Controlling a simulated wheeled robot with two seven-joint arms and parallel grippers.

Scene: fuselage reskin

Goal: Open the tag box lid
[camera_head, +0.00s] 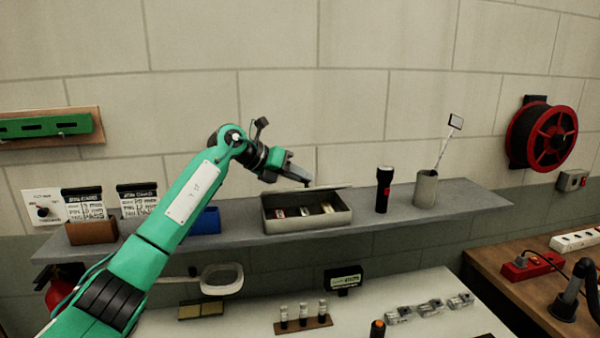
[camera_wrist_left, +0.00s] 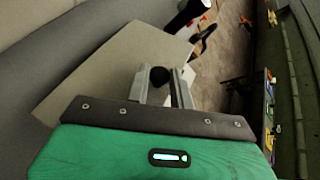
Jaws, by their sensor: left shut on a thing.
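The tag box (camera_head: 308,222) is a grey-beige box on the wall shelf, and several small tags (camera_head: 304,211) show inside it. Its lid (camera_head: 330,188) shows as a thin raised plate along the back top of the box, seen nearly edge-on. My left gripper (camera_head: 303,180) is above the box at the lid. In the left wrist view the fingers (camera_wrist_left: 162,88) are shut on a round black knob (camera_wrist_left: 159,76), with the flat beige lid (camera_wrist_left: 100,78) behind it. My right gripper is not in view.
On the shelf (camera_head: 470,197), a black flashlight (camera_head: 383,190) and a grey cup (camera_head: 426,188) with a mirror stick stand right of the box. A blue bin (camera_head: 207,221) and brown bin (camera_head: 92,232) stand left. A bench below holds small vials (camera_head: 303,316).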

